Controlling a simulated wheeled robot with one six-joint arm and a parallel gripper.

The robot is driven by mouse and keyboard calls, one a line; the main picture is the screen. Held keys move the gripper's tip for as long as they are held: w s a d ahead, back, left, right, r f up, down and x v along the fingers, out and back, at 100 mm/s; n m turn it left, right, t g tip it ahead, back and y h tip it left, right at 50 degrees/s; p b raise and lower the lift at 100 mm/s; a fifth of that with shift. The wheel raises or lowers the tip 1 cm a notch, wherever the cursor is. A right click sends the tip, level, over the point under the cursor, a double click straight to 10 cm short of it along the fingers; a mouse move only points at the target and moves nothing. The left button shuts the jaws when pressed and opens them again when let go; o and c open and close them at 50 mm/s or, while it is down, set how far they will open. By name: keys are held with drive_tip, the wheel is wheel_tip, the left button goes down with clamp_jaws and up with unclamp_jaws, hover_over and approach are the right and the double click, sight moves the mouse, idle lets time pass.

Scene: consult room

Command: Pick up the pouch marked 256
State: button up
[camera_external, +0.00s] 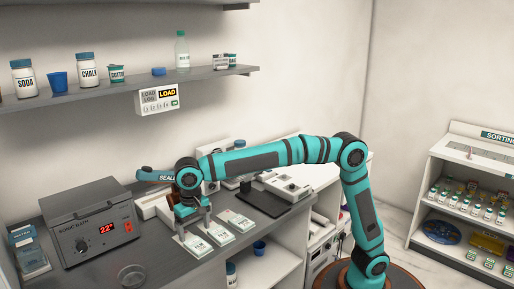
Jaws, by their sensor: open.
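Several flat white pouches lie in a slanting row on the dark grey counter (152,262). The near pouch (196,246), the middle pouch (215,233) and the far pouch (237,219) each carry dark print, too small to read. I cannot tell which one is marked 256. My gripper (194,230) points down with its fingers apart, over the near and middle pouches. Nothing shows held between the fingers. The fingers partly cover the pouches' back edges, and I cannot tell whether they touch them.
A sonic bath (90,225) reading about 22 stands left of the pouches, with a clear round dish (131,277) in front. A sealer (155,200) and other instruments stand behind. A shelf (130,84) with jars hangs above. A sorting rack (445,160) stands at right.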

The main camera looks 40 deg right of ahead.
sight(196, 243)
drive_tip(key=shift+a+f, duration=0.1)
drive_tip(key=shift+f, duration=2.45)
drive_tip(key=c, duration=1)
drive_tip(key=shift+c, duration=0.2)
